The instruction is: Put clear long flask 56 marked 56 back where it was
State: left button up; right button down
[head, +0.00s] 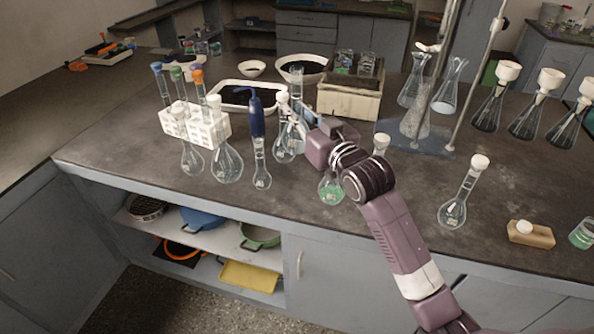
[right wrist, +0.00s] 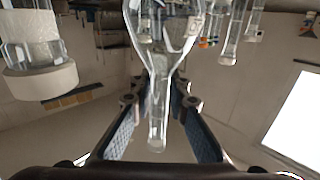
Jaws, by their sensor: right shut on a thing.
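My right gripper (head: 296,116) is shut on the neck of a clear long flask (head: 296,82) above the bench's middle. In the right wrist view, the flask (right wrist: 158,70) has its open, narrow neck between the two fingers (right wrist: 157,118) and widens toward the top of the picture. I cannot read a number on it. In the head view its lower part is hidden among the gripper and a white-stoppered flask (head: 283,150) close beside it, so I cannot tell whether it touches the bench. My left gripper is not in view.
A blue-topped flask (head: 261,165) and a white rack (head: 209,132) stand to the left. A green-liquid flask (head: 331,188) stands below my wrist. A beige box (head: 350,102) and a black-filled tray (head: 221,98) are behind. Bare bench (head: 330,240) lies along the front edge.

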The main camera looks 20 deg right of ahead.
notch_tip(320, 180, down, 10)
jog(key=shift+r, duration=0.1)
jog(key=shift+f, duration=0.75)
notch_tip(320, 180, down, 4)
jog(key=shift+r, duration=0.2)
jog(key=shift+b, duration=0.3)
jog(key=c, duration=2.3)
grip_release()
jog(key=shift+f, duration=0.2)
jog(key=o, duration=0.5)
jog(key=shift+c, duration=0.2)
jog(key=shift+r, duration=0.1)
